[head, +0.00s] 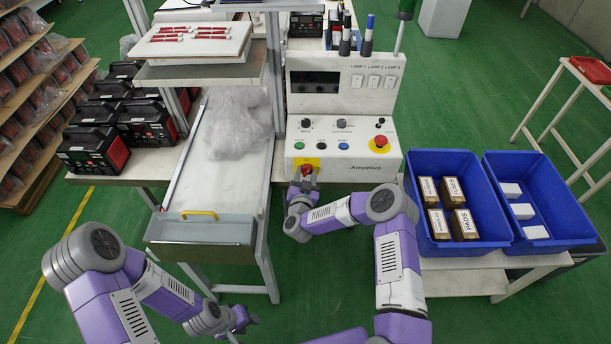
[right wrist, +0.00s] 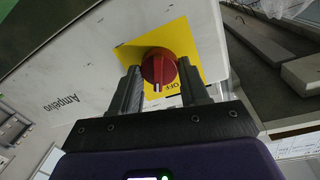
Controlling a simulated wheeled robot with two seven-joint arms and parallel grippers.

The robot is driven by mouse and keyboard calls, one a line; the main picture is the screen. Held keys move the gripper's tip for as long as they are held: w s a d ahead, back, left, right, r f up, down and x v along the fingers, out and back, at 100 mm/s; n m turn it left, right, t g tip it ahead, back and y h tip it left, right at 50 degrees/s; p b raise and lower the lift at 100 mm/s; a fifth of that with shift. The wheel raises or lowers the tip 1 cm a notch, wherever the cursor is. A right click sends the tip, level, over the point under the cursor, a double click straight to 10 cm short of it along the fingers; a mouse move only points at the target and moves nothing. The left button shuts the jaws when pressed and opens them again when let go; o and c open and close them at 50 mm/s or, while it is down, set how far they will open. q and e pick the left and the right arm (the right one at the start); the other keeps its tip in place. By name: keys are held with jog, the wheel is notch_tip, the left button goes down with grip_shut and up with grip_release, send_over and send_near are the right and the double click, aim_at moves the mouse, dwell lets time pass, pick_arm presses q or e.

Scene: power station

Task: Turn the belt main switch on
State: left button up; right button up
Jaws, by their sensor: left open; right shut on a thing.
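The belt main switch is a red rotary knob (head: 307,169) on a yellow plate at the lower left of the white control box (head: 343,151). In the right wrist view the red knob (right wrist: 158,66) sits between the two dark fingers of my right gripper (right wrist: 160,88), which is shut on it. An "OFF" label shows on the yellow plate (right wrist: 188,42) close to the knob; any other label is hidden. In the head view my right gripper (head: 303,187) reaches the box front. My left gripper (head: 245,320) is open, low in front of the conveyor.
A red emergency button (head: 380,142) and small knobs sit elsewhere on the box. A conveyor (head: 226,175) with plastic wrap stands left of it. Blue crates (head: 437,160) with boxes stand right. Black devices (head: 93,150) lie left. Green floor is open in front.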

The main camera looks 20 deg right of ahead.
jog(key=m+b, duration=0.1)
jog(key=m, duration=0.2)
jog(key=shift+d+f+m+y+b, duration=0.1)
jog(key=shift+m+y+b, duration=0.2)
jog(key=m+b, duration=0.1)
jog(key=m, duration=0.1)
jog(key=shift+m, duration=0.3)
jog(key=m+b, duration=0.2)
jog(key=m, duration=0.1)
jog(key=shift+d+y+b, duration=0.1)
jog(key=shift+y+b, duration=0.2)
jog(key=shift+m+y+b, duration=0.3)
jog(key=shift+m+b, duration=0.65)
jog(key=shift+m, duration=0.35)
jog(key=o, duration=1.1)
jog(key=shift+c, duration=0.2)
jog(key=shift+s, duration=0.1)
